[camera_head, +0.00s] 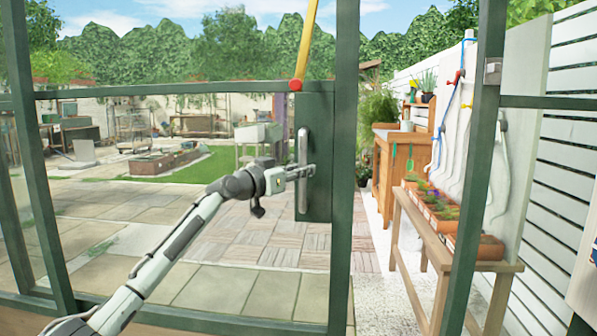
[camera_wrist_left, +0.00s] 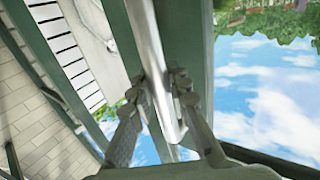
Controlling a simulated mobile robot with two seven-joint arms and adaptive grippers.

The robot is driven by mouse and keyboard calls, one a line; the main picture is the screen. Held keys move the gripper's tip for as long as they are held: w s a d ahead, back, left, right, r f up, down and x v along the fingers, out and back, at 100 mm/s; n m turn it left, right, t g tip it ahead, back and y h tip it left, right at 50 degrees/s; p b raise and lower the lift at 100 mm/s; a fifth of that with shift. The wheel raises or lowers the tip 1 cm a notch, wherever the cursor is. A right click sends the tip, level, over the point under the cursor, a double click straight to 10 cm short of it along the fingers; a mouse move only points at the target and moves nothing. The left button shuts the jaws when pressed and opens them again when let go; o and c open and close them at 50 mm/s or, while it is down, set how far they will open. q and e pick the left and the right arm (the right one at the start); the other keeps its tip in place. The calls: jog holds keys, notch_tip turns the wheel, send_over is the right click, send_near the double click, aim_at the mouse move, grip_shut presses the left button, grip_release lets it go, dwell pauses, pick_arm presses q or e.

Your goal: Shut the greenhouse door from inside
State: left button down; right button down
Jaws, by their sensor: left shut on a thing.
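The greenhouse door is a dark green framed glazed panel (camera_head: 343,120) on the left of the head view. Its free edge stands apart from the green door post (camera_head: 478,150), with an open gap between them. A silver vertical bar handle (camera_head: 302,150) is on the door's green lock plate (camera_head: 319,205). My left gripper (camera_head: 308,171) reaches in from the left and is shut on this handle. In the left wrist view the handle (camera_wrist_left: 150,45) runs between the two fingers (camera_wrist_left: 170,90). My right gripper is not in view.
A metal latch piece (camera_head: 493,71) is on the post. Through the gap, a wooden bench (camera_head: 465,265) carries terracotta planters (camera_head: 443,217) along a white slatted fence (camera_head: 562,150). A yellow pole (camera_head: 306,45) hangs above the handle. Paving (camera_head: 215,290) lies beyond the glass.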

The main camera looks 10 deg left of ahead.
pick_arm(q)
jog(key=shift+f, duration=0.2)
jog(key=c, duration=1.4)
grip_release()
jog(key=shift+c, duration=0.2)
jog(key=shift+r, duration=0.15)
jog(key=v, duration=1.2)
